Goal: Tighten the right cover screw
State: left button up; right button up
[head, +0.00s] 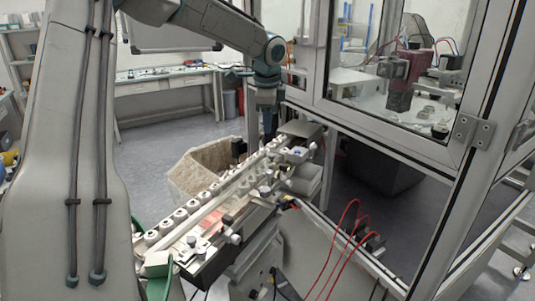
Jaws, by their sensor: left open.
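A long cap feeder rail (215,205) runs diagonally from the lower left to the middle, with a row of round white caps (180,215) along it. Pale round knobs stick out on its near side, one toward the lower left (235,239) and one at the upper right end (297,151). I cannot tell which small part is the right cover screw. My left gripper (269,132) points down over the far right part of the rail, open. Its fingertips are small and dark, and I cannot tell whether they touch anything. My right gripper is out of view.
A glazed machine enclosure (395,130) with a thick frame stands close on the right. Red cables (345,235) loop below the rail's right side. A rough beige bin (200,168) stands behind the rail. Open floor (150,150) and a workbench (165,85) lie beyond.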

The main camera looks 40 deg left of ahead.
pick_arm(q)
jog(key=w+a+r+m+t+y+b, duration=0.2)
jog(key=w+a+r+m+t, duration=0.4)
jog(key=w+r+m+t, duration=0.3)
notch_tip(320, 180, up, 2)
jog(key=w+d+m+t+h+b, duration=0.1)
jog(key=w+d+m+t+h, duration=0.15)
jog(key=m, duration=0.25)
jog(key=m+g+h+b, duration=0.5)
jog(key=m+g, duration=0.7)
jog(key=m, duration=1.2)
send_over(269, 171)
jog(key=s+a, duration=0.2)
jog(key=a, duration=0.2)
notch_tip(269, 171, down, 14)
jog(key=r, duration=0.1)
jog(key=shift+h, duration=0.25)
jog(key=p+x, duration=0.2)
jog(key=x, duration=0.7)
jog(key=shift+f+p, duration=0.35)
jog(key=shift+p, duration=0.05)
jog(key=shift+d+f, duration=0.1)
jog(key=shift+f, duration=0.25)
